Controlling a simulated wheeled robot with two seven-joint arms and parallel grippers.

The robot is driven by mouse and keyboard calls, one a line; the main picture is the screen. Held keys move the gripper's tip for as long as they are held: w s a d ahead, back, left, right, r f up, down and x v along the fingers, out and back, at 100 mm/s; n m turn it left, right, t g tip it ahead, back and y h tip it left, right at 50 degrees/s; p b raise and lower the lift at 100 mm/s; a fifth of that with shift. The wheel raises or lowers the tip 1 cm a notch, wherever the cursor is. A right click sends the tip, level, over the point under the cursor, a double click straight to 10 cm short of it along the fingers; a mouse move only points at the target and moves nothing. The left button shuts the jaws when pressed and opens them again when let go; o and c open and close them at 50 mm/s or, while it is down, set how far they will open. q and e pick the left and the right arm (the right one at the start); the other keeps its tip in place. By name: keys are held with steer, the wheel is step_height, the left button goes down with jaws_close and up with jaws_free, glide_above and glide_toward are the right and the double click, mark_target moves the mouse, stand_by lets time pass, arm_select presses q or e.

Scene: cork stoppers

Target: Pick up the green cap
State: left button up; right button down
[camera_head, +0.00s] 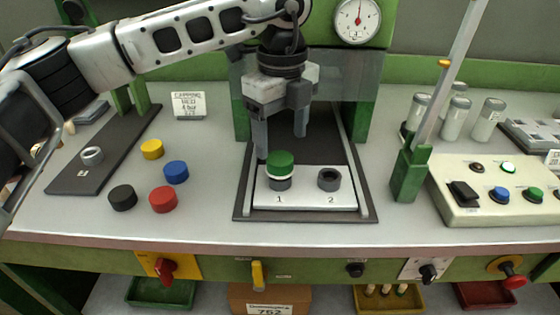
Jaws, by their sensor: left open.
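The green cap (280,163) sits at position 1 on the white plate (306,200), above a white ring and a dark grey holder. My left gripper (282,142) comes down from above, its fingers pointing down just behind and above the green cap. Its two fingers are apart, with nothing visible between them. The left finger's tip is close to the cap's left rear edge; I cannot tell whether they touch. The holder at position 2 (329,179) is empty. My right gripper is not in view.
Loose yellow (152,149), blue (176,172), red (163,199) and black (122,197) caps lie to the left. A green post (410,172) and a button panel (490,205) stand to the right. Glass jars (487,119) are behind. The front of the bench is clear.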

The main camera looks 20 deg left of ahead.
mark_target(280, 158)
arm_select(q)
step_height(280, 158, down, 4)
steer(key=shift+s+a+f, duration=0.1)
steer(key=shift+s+f, duration=0.05)
steer(key=c, duration=1.1)
steer(key=shift+o, duration=0.2)
steer(key=shift+r, duration=1.55)
steer(key=s+d+r+b, duration=0.1)
steer(key=s+d+r, duration=0.7)
steer(key=d+r, duration=0.2)
steer(key=shift+s+d, duration=0.25)
steer(key=shift+d, duration=0.4)
